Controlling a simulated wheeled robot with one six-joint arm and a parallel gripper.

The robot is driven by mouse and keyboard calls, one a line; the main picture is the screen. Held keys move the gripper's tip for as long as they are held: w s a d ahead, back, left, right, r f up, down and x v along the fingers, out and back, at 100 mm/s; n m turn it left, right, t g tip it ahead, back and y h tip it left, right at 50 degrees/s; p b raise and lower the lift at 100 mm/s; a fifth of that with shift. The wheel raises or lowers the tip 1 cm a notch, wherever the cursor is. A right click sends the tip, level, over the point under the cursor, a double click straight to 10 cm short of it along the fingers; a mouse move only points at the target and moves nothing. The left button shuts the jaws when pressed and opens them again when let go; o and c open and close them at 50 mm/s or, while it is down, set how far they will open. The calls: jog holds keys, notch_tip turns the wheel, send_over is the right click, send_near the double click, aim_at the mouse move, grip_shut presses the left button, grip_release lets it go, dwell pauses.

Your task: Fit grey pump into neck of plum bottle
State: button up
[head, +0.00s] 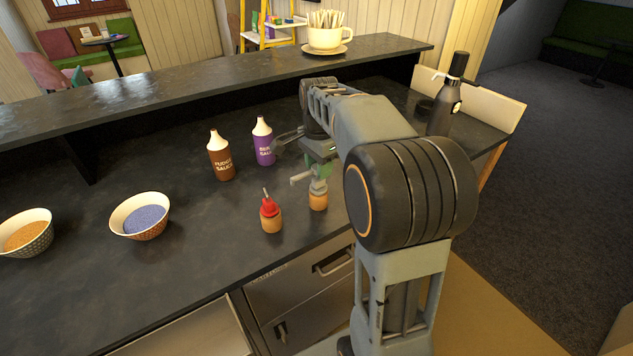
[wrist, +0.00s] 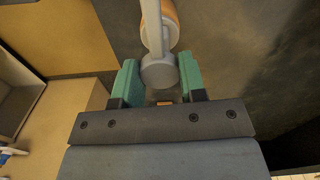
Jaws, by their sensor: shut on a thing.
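The grey pump (head: 299,178) is held in my gripper (head: 320,169), with its spout pointing left. In the wrist view the pump's round head (wrist: 158,72) sits between my green fingers (wrist: 158,64), which are shut on it. Below the pump is a small tan jar (head: 318,203); I cannot tell whether the pump's lower end is in it or just above it. The plum bottle (head: 264,145), purple with a pale top, stands upright behind and left of my gripper. Its neck opening is not clear from here.
A brown fudge sauce bottle (head: 221,158) stands left of the plum bottle. A tan jar with a red pump (head: 270,212) is at the front. Two bowls are left, one with blue contents (head: 140,216). A dark siphon bottle (head: 446,98) stands at the right. A raised ledge (head: 200,78) runs behind.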

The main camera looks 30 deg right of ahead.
jog(key=shift+r, duration=0.15)
jog(key=shift+r+p, duration=3.75)
jog(key=shift+r, duration=0.15)
